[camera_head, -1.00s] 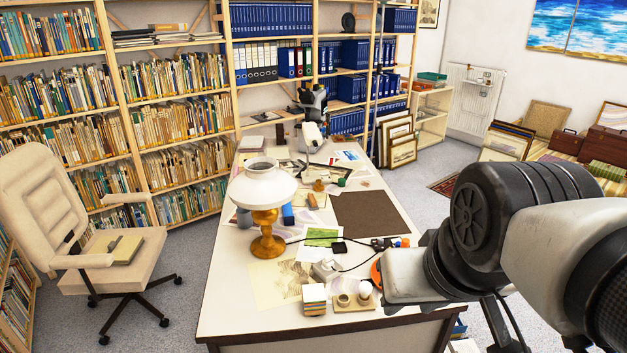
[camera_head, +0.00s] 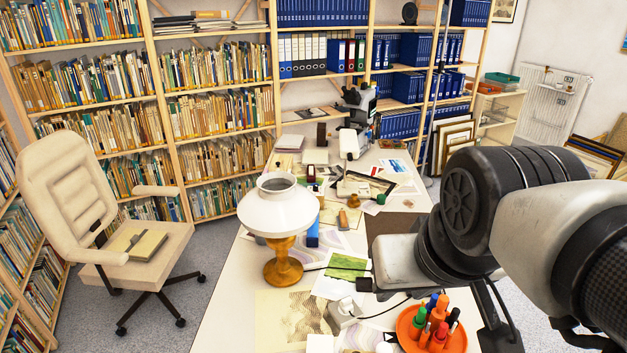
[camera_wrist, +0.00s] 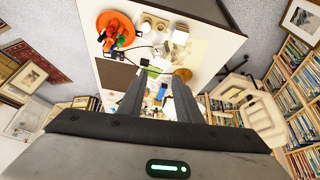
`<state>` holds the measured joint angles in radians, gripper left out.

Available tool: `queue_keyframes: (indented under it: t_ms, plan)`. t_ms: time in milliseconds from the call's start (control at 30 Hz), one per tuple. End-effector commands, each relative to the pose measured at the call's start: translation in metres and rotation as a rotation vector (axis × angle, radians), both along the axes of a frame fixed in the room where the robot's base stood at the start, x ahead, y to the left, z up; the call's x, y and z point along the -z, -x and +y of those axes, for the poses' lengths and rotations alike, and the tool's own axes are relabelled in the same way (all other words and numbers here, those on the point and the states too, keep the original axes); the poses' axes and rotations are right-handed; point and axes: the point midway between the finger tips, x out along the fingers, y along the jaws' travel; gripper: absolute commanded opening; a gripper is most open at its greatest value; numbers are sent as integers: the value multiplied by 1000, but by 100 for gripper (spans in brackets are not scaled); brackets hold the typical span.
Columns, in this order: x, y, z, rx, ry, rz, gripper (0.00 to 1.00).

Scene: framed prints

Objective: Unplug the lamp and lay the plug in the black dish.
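The lamp (camera_head: 282,210) stands upright on the white desk, with a white shade and an amber base. A dark cord runs from it across the papers towards a small black piece (camera_head: 364,285), perhaps a plug or switch. A white block (camera_head: 343,313), perhaps a socket, lies nearby with a dark cord at it. Whether a plug sits in it is too small to tell. I cannot make out a black dish in any view. In the wrist view my gripper (camera_wrist: 155,88) points towards the desk, its two fingers apart with nothing seen between them.
An orange dish (camera_head: 404,329) with several markers stands by my arm, which hides the desk's right part. Papers and small items crowd the desk. A cream chair (camera_head: 140,238) stands left, and bookshelves (camera_head: 215,100) line the back.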

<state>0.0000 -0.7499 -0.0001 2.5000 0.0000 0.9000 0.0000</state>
Motion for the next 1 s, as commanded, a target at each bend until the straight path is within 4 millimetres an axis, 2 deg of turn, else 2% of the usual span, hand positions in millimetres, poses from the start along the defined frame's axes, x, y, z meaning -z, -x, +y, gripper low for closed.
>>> queue_keyframes:
  t_ms: [200,233,333,467,567,633,767,867,967,1000]
  plan:
    - [0,0,0,0,0,0,31]
    - [0,0,0,0,0,0,33]
    - [1,-3,0,-12,7,4,48]
    - [5,-23,-1,-101,59,35,48]
    - [14,-57,-1,-250,135,81,48]
    - [25,-88,-1,-387,196,120,48]
    - [59,-151,-1,-667,301,193,48]
    - [98,-199,-1,-887,365,241,48]
    - [147,-244,0,-1111,412,280,48]
    - [170,-260,0,-1202,426,294,48]
